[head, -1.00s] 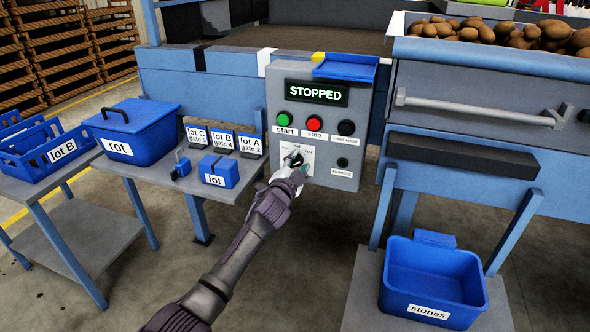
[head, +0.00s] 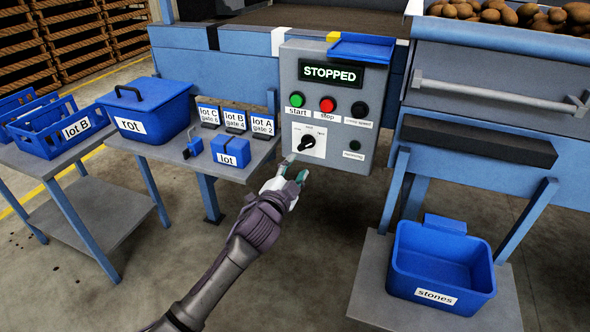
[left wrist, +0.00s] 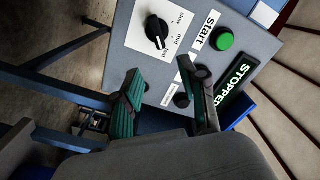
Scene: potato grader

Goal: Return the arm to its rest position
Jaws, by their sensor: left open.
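My left gripper (head: 292,172) is in front of the lower left part of the grey control box (head: 350,156), apart from the black selector knob (head: 307,142). In the left wrist view its two fingers (left wrist: 165,90) are spread with nothing between them. The display (head: 330,73) reads STOPPED. My right gripper is in neither view.
A green start button (head: 296,99) and a red stop button (head: 327,104) sit above the dial. A small table at left holds the rot bin (head: 150,108), the lot box (head: 231,150) and lot tags. A stones bin (head: 440,262) stands at right. Open floor lies below the box.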

